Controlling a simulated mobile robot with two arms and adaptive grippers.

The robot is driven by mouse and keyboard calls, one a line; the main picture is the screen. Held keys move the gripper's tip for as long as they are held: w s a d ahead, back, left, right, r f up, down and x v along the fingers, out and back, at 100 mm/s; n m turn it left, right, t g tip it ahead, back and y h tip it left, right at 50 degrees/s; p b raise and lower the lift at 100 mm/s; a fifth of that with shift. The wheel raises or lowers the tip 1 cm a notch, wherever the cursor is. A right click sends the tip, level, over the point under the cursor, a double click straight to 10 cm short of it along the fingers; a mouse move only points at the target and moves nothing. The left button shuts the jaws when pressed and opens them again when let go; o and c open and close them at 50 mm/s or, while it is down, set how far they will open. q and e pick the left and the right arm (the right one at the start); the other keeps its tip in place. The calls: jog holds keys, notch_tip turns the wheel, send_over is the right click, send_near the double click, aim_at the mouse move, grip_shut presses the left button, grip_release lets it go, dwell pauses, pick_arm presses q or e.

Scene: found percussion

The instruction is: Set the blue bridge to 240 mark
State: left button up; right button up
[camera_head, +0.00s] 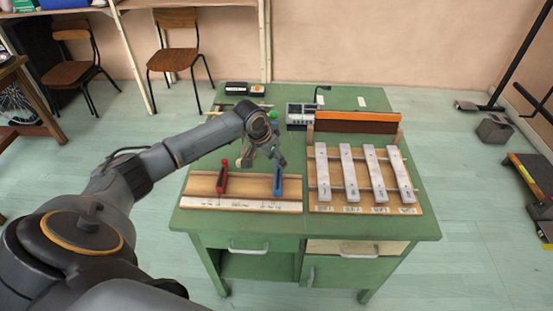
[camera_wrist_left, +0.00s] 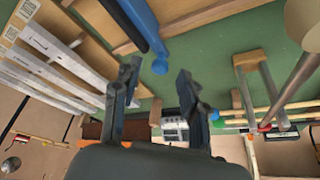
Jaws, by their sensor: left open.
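The blue bridge (camera_head: 278,183) stands upright near the right end of a wooden board (camera_head: 248,187) on the green bench. A white scale strip (camera_head: 240,205) runs along the board's front edge; its marks are too small to read. A red bridge (camera_head: 222,178) stands further left on the board. My left gripper (camera_head: 276,158) is open and empty, above and just behind the blue bridge, apart from it. In the left wrist view, the blue bridge (camera_wrist_left: 138,22) lies beyond the open fingers (camera_wrist_left: 154,92), near the top of the picture. My right gripper is not in view.
Several metal bars (camera_head: 346,173) on a wooden frame stand right of the board. Behind them are an orange-brown block (camera_head: 356,122) and a grey device (camera_head: 301,114). Mallets (camera_wrist_left: 300,85) lie to the right in the wrist view. The bench's right edge is fairly clear.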

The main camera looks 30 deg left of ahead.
pick_arm(q)
jog(key=shift+w+f, duration=0.2)
jog(key=shift+f, duration=0.4)
grip_shut()
